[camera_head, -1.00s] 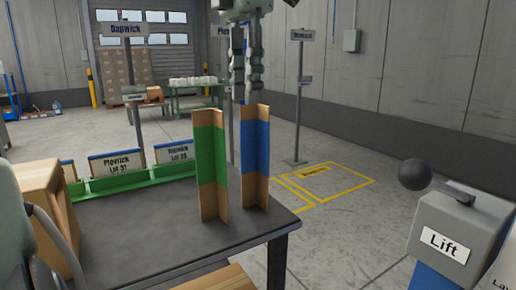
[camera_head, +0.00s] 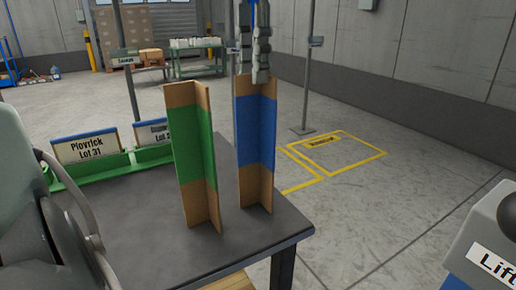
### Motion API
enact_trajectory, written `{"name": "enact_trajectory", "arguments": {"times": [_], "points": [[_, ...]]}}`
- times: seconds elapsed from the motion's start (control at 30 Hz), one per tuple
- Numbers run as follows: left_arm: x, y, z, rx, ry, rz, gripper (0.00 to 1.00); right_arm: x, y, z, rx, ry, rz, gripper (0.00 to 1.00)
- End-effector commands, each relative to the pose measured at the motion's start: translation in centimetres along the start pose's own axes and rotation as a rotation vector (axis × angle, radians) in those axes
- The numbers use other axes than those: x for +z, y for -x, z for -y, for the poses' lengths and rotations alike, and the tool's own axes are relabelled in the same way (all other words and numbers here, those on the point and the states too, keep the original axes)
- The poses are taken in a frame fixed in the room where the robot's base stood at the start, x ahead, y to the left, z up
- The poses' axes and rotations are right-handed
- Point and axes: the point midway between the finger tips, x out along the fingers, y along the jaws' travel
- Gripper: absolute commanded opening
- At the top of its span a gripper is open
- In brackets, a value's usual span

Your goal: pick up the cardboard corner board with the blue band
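The corner board with the blue band (camera_head: 256,135) stands upright near the right edge of the dark table. My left gripper (camera_head: 254,76) points down from the top of the picture at its top edge. One finger overlaps the front of the board's top; the other ends at the top edge, its tip seemingly hidden behind the board. The fingers look apart; I cannot tell if they touch the cardboard. A similar corner board with a green band (camera_head: 190,145) stands just left. My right gripper is not in view.
The table (camera_head: 130,235) has a green rack (camera_head: 95,170) with lot cards at its back left. A grey arm part fills the lower left. A Lift box (camera_head: 490,250) stands at lower right. Open floor with yellow markings lies beyond the table.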

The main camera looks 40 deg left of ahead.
Motion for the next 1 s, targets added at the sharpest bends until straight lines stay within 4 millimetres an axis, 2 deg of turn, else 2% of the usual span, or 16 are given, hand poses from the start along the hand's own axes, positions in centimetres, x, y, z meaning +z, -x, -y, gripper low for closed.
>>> {"name": "enact_trajectory", "arguments": {"times": [0.1,0.23,0.6,0.87,0.9,1.0], "points": [[0.0,-1.6,0.0,-0.002,0.000,0.000,0.28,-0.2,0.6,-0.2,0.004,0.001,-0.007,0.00],[0.0,-2.4,0.0,-0.001,0.000,0.001,0.28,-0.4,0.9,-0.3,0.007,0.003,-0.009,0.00],[-0.2,-7.1,-0.6,-0.002,0.000,0.000,0.28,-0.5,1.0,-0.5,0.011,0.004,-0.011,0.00],[-0.1,-7.5,-0.6,0.000,0.000,0.001,0.28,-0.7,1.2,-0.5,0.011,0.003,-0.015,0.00],[-0.1,-7.5,-0.6,0.000,0.000,0.001,0.27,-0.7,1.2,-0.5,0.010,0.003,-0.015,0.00],[-0.1,-7.5,-0.6,0.000,0.000,0.001,0.15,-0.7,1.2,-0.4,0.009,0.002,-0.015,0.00]]}}
